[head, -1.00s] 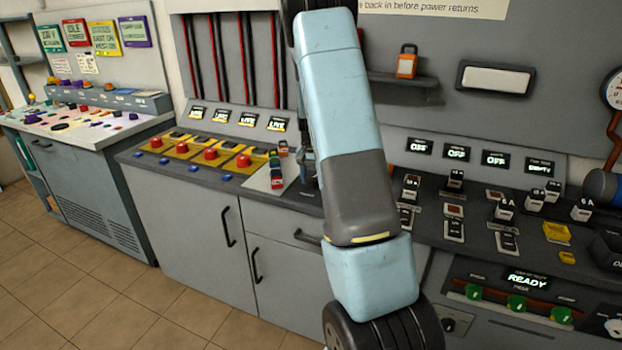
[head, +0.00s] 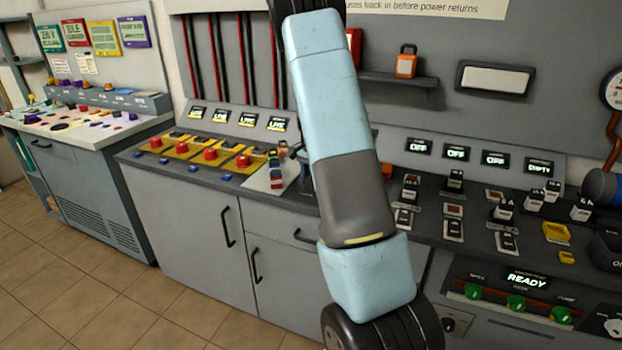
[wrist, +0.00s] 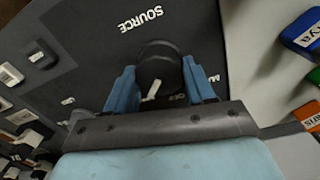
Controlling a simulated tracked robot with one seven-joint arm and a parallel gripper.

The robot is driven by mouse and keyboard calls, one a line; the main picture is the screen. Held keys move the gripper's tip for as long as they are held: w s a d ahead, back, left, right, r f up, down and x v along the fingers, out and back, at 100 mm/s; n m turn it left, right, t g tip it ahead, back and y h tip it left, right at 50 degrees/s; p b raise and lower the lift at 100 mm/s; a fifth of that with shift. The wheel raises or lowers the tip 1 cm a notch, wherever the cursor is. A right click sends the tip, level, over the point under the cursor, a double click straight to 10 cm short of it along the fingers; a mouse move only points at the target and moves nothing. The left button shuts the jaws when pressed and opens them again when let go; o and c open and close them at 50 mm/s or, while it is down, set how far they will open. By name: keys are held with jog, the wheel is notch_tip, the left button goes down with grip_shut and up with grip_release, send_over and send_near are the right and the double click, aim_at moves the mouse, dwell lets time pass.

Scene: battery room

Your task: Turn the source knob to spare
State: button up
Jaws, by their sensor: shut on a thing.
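The source knob (wrist: 158,66) is black and round with a white pointer mark. It sits on a dark panel (wrist: 95,40) under the word SOURCE in the wrist view. The pointer mark slants toward the lower left of that picture. My gripper (wrist: 158,72) has its two blue fingers on either side of the knob and is shut on it. Other lettering by the knob is partly covered by the fingers, and I cannot read a spare label. In the head view my arm hides the knob.
Blue and orange labelled blocks (wrist: 303,35) lie at the right in the wrist view. In the head view, red buttons on yellow plates (head: 211,154) are left of my arm. Black switches (head: 455,181) and a READY display (head: 526,281) are on its right.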

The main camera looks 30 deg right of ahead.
jog(key=shift+s+f, duration=0.1)
jog(key=shift+s, duration=0.05)
jog(key=o, duration=1)
jog(key=shift+o, duration=0.2)
jog(key=shift+r, duration=0.4)
notch_tip(320, 180, up, 13)
jog(key=shift+w, duration=0.3)
